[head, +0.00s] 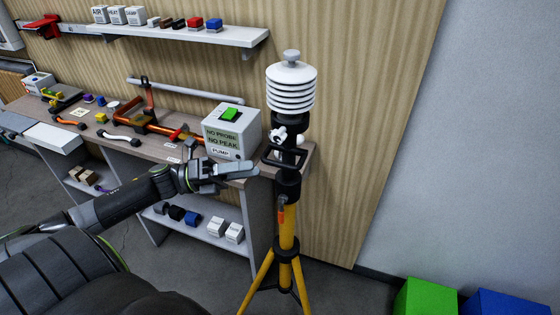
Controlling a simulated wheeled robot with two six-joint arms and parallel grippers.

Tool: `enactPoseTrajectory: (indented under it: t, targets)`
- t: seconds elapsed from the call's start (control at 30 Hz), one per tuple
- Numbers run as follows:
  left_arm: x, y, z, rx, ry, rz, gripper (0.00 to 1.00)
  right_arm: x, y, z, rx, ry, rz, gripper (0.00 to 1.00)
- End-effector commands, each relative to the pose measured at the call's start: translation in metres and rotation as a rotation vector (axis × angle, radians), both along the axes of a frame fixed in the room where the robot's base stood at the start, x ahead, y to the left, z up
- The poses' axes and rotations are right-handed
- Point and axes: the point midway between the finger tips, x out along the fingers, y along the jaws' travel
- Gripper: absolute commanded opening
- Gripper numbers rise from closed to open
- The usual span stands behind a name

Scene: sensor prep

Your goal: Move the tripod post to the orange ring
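The tripod post (288,190) stands upright at the centre right, on yellow legs (287,240) with a black collar. It carries a white louvred sensor head (291,88) and a black loop handle (284,156). An orange lever or clamp (282,214) shows on its upper leg section. My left gripper (250,171) reaches in from the left, with its fingertips close to the left side of the post, just below the handle. I see its fingers nearly edge-on, so their opening is unclear, and contact cannot be told. My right gripper is out of view. No orange ring shows on the visible floor.
A workbench (180,152) with tools and a white box (232,131) with a green button stands behind my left arm. A wall shelf (190,34) holds small blocks. A green box (425,297) and a blue box (508,303) sit at the lower right. Grey floor is open right of the tripod.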

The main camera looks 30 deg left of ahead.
Motion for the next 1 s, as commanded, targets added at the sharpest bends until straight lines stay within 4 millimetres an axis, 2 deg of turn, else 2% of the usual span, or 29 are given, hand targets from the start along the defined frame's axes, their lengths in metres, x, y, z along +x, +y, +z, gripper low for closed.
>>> enactPoseTrajectory:
  t: [0.1,0.3,0.5,0.97,1.0]
  targets:
    - [0.012,-0.018,0.007,-0.004,-0.005,0.000,0.33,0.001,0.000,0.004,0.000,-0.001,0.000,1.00]
    - [0.029,-0.042,0.013,-0.005,-0.003,0.001,0.33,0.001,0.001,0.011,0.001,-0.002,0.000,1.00]
    - [0.039,-0.058,0.016,-0.002,0.000,0.001,0.33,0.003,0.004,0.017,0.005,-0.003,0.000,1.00]
    - [0.044,-0.065,0.016,0.000,0.003,0.001,0.33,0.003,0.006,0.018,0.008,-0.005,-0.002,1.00]
    - [0.044,-0.065,0.016,0.000,0.003,0.001,0.28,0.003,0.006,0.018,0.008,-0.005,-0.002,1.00]
